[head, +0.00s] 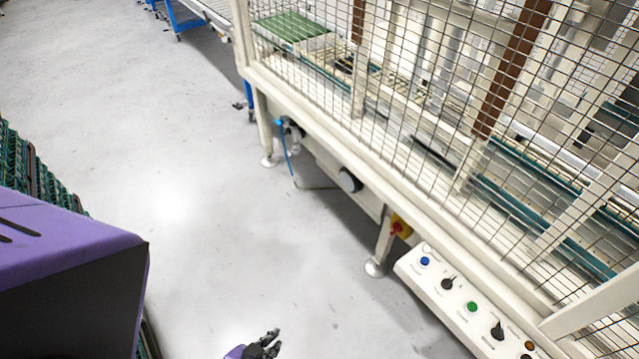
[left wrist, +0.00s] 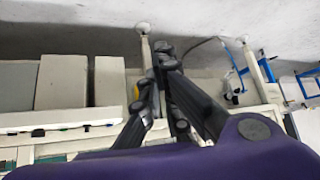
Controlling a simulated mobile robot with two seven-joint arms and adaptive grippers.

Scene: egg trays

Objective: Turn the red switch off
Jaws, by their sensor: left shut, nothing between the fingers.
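The red switch (head: 397,228) sits on a yellow mount on the frame of the caged machine, just above the left end of a white control panel. My left gripper (head: 268,343) shows at the bottom edge of the head view, over the floor, well apart from the switch and lower left of it. In the left wrist view my left gripper (left wrist: 160,58) is shut and empty. Behind its fingers a small yellow patch (left wrist: 136,92) shows, probably the switch mount; the red part is hidden there. My right gripper is not in view.
The control panel (head: 462,306) carries blue, green and orange buttons and black knobs. A machine leg (head: 381,250) stands below the switch. Wire mesh (head: 420,100) closes the machine above. Green egg trays (head: 40,170) are stacked at the left. The grey floor (head: 200,200) between is clear.

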